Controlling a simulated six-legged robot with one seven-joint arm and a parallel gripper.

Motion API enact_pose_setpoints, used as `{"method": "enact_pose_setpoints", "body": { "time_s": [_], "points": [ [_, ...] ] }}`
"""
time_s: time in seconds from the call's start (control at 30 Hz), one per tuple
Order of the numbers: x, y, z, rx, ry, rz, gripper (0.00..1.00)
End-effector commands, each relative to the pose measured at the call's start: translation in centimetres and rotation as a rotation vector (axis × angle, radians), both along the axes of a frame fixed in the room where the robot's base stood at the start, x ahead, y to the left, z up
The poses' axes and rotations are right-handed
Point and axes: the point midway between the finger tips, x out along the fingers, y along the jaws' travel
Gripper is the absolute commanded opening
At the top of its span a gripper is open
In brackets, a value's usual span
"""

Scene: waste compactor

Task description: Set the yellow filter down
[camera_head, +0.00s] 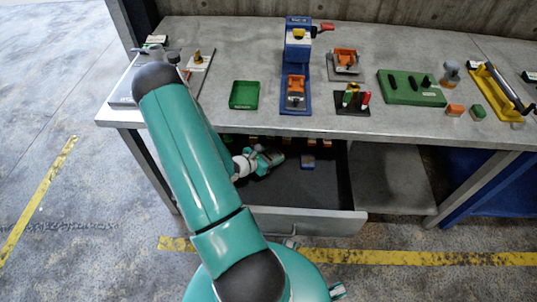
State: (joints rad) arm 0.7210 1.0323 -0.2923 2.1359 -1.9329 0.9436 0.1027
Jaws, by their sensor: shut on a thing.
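My teal and white wrist comes out from behind my upper arm, over the open drawer (305,222) under the bench. My gripper (278,157) is at its end, over the drawer's dark inside. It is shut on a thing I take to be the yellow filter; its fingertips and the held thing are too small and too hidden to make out. I cannot tell whether the held thing touches the drawer floor.
The bench top (225,65) above holds a green tray (244,95), a blue press (297,62), a green board (410,88) and a yellow holder (497,90). The drawer's right half looks clear.

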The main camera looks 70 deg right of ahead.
Motion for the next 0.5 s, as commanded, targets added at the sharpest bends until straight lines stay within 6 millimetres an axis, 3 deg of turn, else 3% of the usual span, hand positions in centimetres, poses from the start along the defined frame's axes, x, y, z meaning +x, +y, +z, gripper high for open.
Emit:
{"method": "enact_pose_setpoints", "body": {
  "time_s": [0.3,0.33,0.4,0.5],
  "points": [
    [-0.42,0.04,-0.68,0.0,0.0,0.001,0.3],
    [-0.44,0.05,-0.71,0.001,0.0,0.001,0.6],
    [-0.47,0.04,-0.7,0.001,0.0,0.001,0.74],
    [-0.46,0.02,-0.68,0.001,-0.001,0.001,0.76]
  ]
}}
